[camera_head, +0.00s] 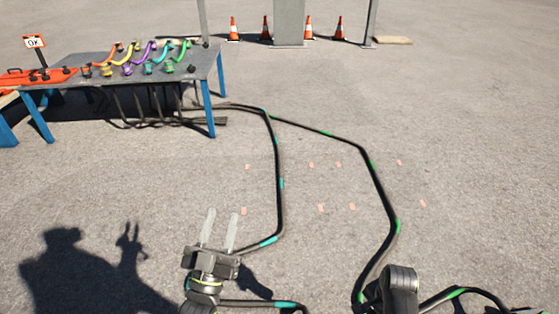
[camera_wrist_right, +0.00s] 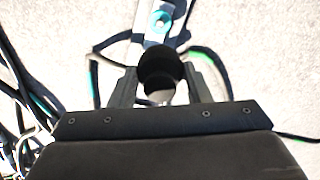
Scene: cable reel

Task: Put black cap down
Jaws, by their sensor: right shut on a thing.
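The black cap (camera_wrist_right: 160,66) is a dark round piece with a paler lower part, in the right wrist view. My right gripper (camera_wrist_right: 162,84) is shut on it, with a finger on each side. In the head view, a dark part of my right arm shows at the bottom right, but the right fingers and the held cap cannot be made out. My left gripper (camera_head: 222,213) is at the bottom of the head view, fingers apart and pointing away, with nothing between them. It is near the blue-marked cable (camera_head: 278,165).
A grey table (camera_head: 212,62) with blue legs stands at the upper left, bearing several coloured curved pieces and a small black piece (camera_head: 191,69). A green-marked cable (camera_head: 381,187) runs over the asphalt. Orange cones (camera_head: 234,30) stand far back. The middle right ground is mostly clear.

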